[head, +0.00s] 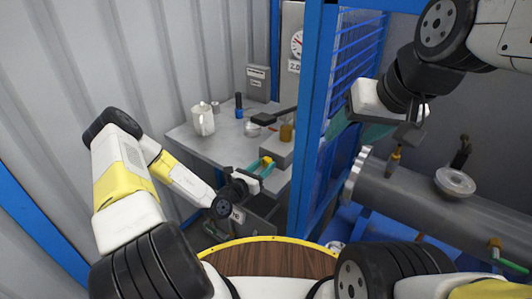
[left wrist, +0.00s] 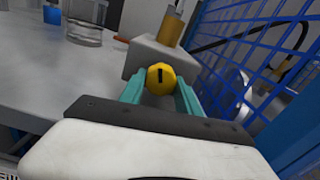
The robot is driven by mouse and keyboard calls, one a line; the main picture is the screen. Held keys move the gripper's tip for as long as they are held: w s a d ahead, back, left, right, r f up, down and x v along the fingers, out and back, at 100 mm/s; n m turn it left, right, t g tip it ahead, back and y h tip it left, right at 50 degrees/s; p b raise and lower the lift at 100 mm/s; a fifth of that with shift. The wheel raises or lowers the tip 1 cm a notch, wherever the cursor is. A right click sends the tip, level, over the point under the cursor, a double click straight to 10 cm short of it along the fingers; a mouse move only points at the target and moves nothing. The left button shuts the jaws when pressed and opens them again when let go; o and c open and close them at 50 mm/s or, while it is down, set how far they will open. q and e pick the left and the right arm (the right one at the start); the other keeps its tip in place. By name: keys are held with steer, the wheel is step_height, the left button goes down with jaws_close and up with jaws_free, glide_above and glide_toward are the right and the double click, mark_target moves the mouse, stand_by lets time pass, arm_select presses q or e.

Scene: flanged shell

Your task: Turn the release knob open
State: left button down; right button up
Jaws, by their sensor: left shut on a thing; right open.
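The yellow release knob (left wrist: 160,78) is on the front of a small grey box (left wrist: 148,58). In the left wrist view it has a short black mark that stands nearly upright. My left gripper (left wrist: 159,92) has its teal fingers shut on the knob, one on each side. In the head view the left gripper (head: 262,168) reaches to the knob (head: 267,160) at the bench's right front, and the fingers partly cover it. My right gripper (head: 352,130) is open and empty, by the blue frame above the large grey cylinder (head: 420,199).
A brass cylinder (head: 286,132) stands on the grey box. A blue post (head: 312,110) and mesh stand close to the right. A gauge (head: 297,43) hangs behind.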

arm_select(q)
steer(key=shift+n, duration=1.1)
steer(key=c, duration=0.9)
jaws_free()
steer(key=shift+s+a, duration=0.1)
steer(key=shift+s, duration=0.05)
steer(key=v, duration=0.7)
steer(key=shift+s+a, duration=0.15)
steer(key=shift+s, duration=0.1)
